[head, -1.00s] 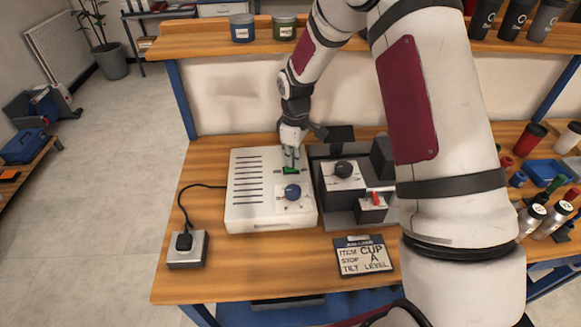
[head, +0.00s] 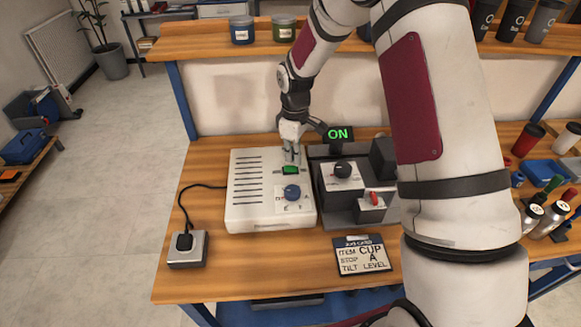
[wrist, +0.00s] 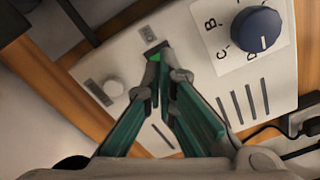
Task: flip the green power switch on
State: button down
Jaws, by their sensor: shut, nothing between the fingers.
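A small display (head: 338,134) behind the unit reads "ON" in green. My gripper (head: 291,153) is shut and empty, pointing down at the switch. In the wrist view its fingertips (wrist: 163,72) are at the switch (wrist: 155,56) and hide part of it. I cannot tell whether they touch it.
To the right is the dark marker fixture with a black knob (head: 343,170) and a red lever (head: 376,198). A job card (head: 363,256) lies in front. A plug box (head: 188,250) stands at the left. Cups and bottles crowd the right side.

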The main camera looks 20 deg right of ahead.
jog(key=shift+r+p, duration=0.45)
jog(key=shift+r, duration=1.75)
jog(key=shift+r, duration=0.1)
notch_tip(320, 180, up, 10)
jog(key=m+t, duration=0.1)
jog(key=m, duration=0.1)
send_over(294, 168)
jog(key=s, duration=0.4)
jog(key=s+r+m+t, duration=0.1)
jog(key=s+r+m, duration=0.1)
jog(key=s+r, duration=0.75)
jog(key=s+r+m+t, duration=0.1)
jog(key=s+r+m, duration=0.1)
jog(key=s, duration=0.7)
jog(key=s+r+m+t, duration=0.2)
jog(key=s+r+m, duration=0.1)
jog(key=s, duration=0.7)
jog(key=shift+d+m, duration=0.15)
jog(key=shift+m, duration=0.25)
